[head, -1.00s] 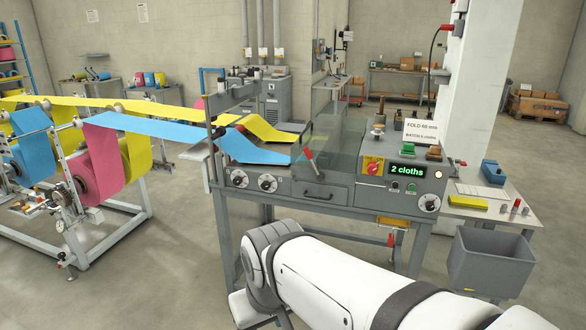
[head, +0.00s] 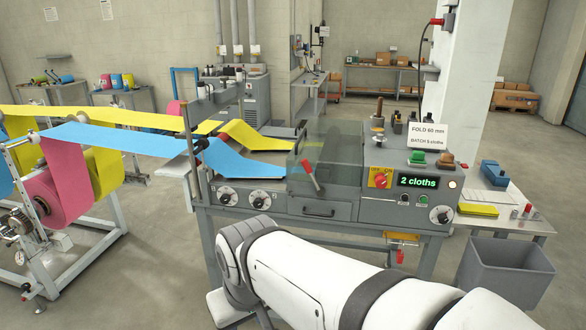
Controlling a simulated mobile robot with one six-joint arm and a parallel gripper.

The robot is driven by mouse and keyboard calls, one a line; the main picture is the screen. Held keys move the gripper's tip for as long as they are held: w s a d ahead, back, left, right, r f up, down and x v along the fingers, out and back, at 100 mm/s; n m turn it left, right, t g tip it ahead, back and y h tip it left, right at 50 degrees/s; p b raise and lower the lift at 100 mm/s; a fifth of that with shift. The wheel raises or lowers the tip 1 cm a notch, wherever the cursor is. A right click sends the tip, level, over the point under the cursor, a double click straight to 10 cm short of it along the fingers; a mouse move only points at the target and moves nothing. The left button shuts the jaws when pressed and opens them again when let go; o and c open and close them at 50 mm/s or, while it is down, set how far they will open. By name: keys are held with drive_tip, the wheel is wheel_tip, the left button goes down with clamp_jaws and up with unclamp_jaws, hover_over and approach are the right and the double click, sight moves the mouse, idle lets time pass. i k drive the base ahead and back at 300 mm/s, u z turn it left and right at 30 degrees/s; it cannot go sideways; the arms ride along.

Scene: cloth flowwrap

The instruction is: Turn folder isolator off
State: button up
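The folder (head: 350,210) is a grey bench machine in the middle of the head view, with a clear cover over its top. Its isolator (head: 380,178) is a red rotary knob on a yellow plate, on the front panel left of the display. The knob's exact setting is too small to read. The display (head: 417,182) is lit and reads "2 cloths" in green. My white arm crosses the lower middle, in front of the folder and below the isolator. My gripper is not in view.
A red-handled lever (head: 309,175) stands left of the isolator. Green (head: 417,157) and brown (head: 443,160) buttons sit on top of the panel, near a sign (head: 414,135). A grey bin (head: 505,275) stands at the right. Cloth rolls (head: 58,190) hang on a frame at the left.

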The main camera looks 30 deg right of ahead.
sight(380, 178)
drive_tip(key=z, duration=0.05)
drive_tip(key=i, duration=0.75)
drive_tip(key=z, duration=1)
